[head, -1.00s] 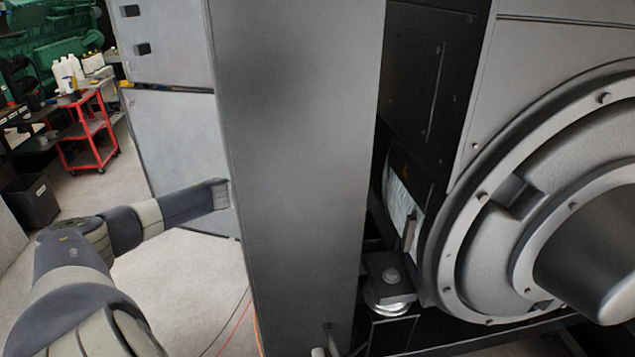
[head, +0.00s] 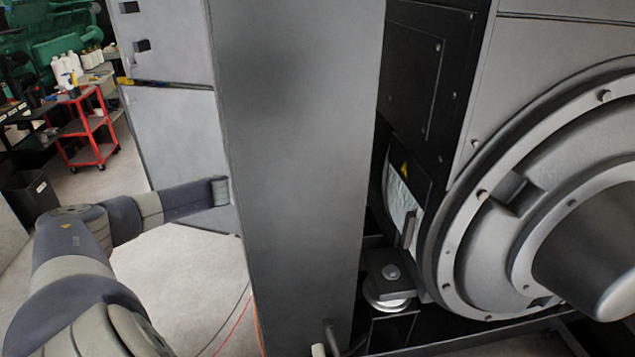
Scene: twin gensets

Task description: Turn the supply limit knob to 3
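No supply limit knob can be made out in the head view. A tall grey cabinet (head: 290,150) fills the middle, with its narrow side towards me. A lighter grey panel (head: 175,135) with small black latches stands to its left. My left arm comes in from the lower left and reaches towards the cabinet; its far end goes out of sight behind the cabinet's left edge. My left gripper is hidden there. My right arm and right gripper do not show.
A large grey round machine housing (head: 470,200) with bolts fills the right side. A black mount (head: 390,272) sits low beside the cabinet. A red cart (head: 90,140) and a dark bin (head: 32,190) stand at the back left. The pale floor (head: 190,270) is open at the lower left.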

